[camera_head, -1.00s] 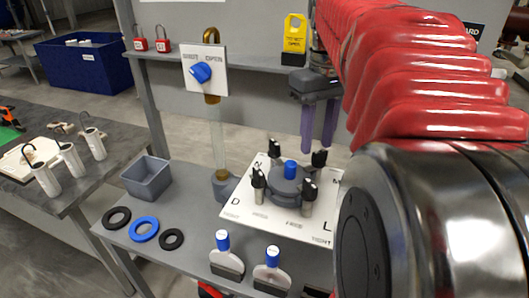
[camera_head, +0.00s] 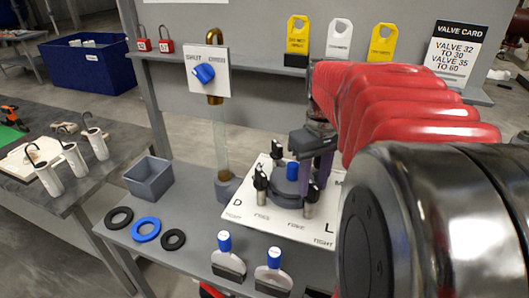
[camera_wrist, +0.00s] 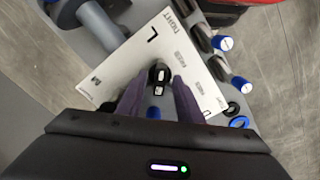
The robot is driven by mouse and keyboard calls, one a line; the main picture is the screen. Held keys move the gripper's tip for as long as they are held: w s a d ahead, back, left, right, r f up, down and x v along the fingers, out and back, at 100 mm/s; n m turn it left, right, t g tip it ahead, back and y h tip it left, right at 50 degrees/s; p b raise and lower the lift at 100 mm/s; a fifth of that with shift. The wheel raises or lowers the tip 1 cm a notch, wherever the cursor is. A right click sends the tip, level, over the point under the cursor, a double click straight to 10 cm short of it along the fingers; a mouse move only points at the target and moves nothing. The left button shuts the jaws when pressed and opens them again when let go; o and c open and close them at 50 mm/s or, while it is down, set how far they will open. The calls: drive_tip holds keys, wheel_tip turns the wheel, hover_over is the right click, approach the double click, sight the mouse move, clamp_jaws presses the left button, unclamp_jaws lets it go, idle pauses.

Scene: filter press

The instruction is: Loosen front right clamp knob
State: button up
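The front right clamp knob (camera_head: 311,196) is black on a metal stem, on the right front side of the round grey filter press (camera_head: 286,186). It also shows in the wrist view (camera_wrist: 158,76), near the letter L on the white plate (camera_wrist: 112,76). My gripper (camera_head: 314,184) is open above it, its purple fingers pointing down. In the wrist view my fingertips (camera_wrist: 159,82) are apart on either side of the knob; I cannot tell whether they touch it. The front left knob (camera_head: 261,184) and back left knob (camera_head: 278,149) stand clear. My gripper hides the back right knob.
A blue cap (camera_head: 293,171) tops the press, close to my fingers. Two blue-capped bottles (camera_head: 225,258) stand in front. A grey bin (camera_head: 149,178), several rings (camera_head: 145,229) and a valve panel (camera_head: 207,71) are to the left. A shelf with tags (camera_head: 339,38) is behind.

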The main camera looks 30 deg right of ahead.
drive_tip(key=shift+c, duration=0.5)
clamp_jaws()
drive_tip(key=shift+m, duration=0.5)
drive_tip(key=m, duration=1.2)
drive_tip(key=shift+m, duration=2.5)
drive_tip(key=shift+d, duration=0.1)
